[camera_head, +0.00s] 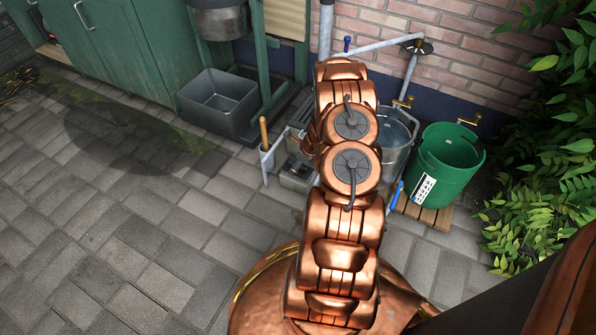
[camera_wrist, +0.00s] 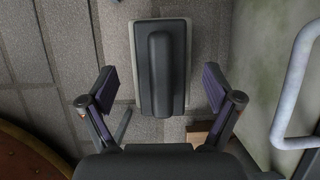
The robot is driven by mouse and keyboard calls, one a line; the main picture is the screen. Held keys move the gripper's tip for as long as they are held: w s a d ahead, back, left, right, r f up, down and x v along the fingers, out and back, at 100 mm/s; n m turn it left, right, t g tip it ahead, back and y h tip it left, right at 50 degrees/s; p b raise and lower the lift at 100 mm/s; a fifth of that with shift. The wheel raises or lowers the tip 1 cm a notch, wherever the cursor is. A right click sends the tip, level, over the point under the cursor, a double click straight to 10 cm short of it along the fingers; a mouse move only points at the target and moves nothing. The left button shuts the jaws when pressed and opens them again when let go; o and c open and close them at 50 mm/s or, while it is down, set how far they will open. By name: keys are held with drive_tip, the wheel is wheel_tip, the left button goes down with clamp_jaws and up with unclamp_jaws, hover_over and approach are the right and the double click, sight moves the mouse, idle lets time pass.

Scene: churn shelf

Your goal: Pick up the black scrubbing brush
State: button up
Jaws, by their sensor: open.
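The black scrubbing brush (camera_wrist: 160,55) shows in the upper middle of the wrist view. It has a long raised grip along a dark block, with a pale rim at its far and left edges. My gripper (camera_wrist: 159,84) is open, its two fingers spread left and right of the brush's near part in the picture. Gaps show between the fingers and the brush, and nothing is held. How far the brush lies below the fingers is hard to tell. In the head view my arm covers the gripper, and I cannot make out the brush with certainty there.
A grey tub (camera_head: 219,103) stands by the green cabinet (camera_head: 110,45). A metal bucket (camera_head: 399,135) and a green bucket (camera_head: 446,165) stand at the brick wall, right of my arm. Open paving lies left.

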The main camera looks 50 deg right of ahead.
drive_tip(key=shift+s+b+x, duration=0.2)
drive_tip(key=shift+b+x, duration=0.25)
drive_tip(key=shift+x, duration=1.5)
drive_tip(key=shift+d, duration=0.15)
drive_tip(key=c, duration=1.3)
drive_tip(key=shift+c, duration=0.2)
drive_tip(key=shift+r, duration=0.15)
wheel_tip(320, 180, up, 10)
drive_tip(key=p, duration=0.3)
drive_tip(key=shift+p, duration=0.35)
